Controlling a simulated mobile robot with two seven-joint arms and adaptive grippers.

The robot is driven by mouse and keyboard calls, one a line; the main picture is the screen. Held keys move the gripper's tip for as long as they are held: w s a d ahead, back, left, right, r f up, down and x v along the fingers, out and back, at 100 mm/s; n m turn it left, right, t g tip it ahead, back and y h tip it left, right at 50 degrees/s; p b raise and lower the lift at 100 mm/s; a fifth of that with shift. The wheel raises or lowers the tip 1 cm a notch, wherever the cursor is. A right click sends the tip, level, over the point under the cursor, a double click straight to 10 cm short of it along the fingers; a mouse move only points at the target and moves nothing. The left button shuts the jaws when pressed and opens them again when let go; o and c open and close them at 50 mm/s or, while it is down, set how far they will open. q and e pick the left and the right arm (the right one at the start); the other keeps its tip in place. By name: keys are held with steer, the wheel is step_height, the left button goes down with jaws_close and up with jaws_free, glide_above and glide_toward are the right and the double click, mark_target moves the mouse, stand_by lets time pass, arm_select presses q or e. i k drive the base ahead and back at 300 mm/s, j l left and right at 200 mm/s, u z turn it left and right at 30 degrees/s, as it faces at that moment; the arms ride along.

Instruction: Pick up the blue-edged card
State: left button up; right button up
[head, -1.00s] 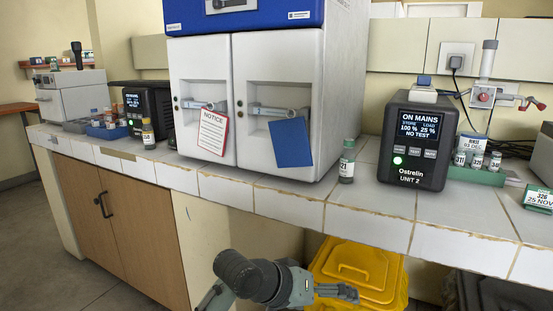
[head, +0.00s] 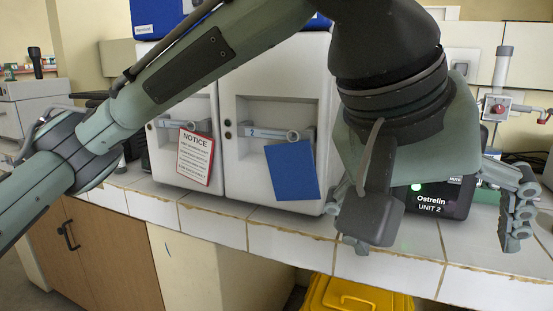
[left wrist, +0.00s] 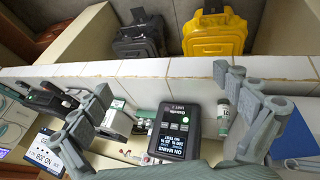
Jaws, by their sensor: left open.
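A plain blue card (head: 292,170) hangs tilted from the right door handle (head: 275,134) of the white incubator; I see no separate edge colour on it. A white card with a red edge marked NOTICE (head: 195,158) hangs from the left door handle. My left gripper (head: 435,222) is open, fingers wide apart, to the right of the blue card and in front of the Ostrelin unit. It touches neither card as far as I can see. My right gripper is not in view.
The dark Ostrelin unit (left wrist: 175,130) and a capped vial (left wrist: 223,118) stand on the white-tiled bench (head: 280,232). A yellow bin (head: 358,294) is below its front edge. My left arm crosses the upper head view and hides part of the incubator.

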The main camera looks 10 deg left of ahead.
mark_target(291, 167)
steer(key=i+j, duration=0.75)
steer(key=i, duration=0.1)
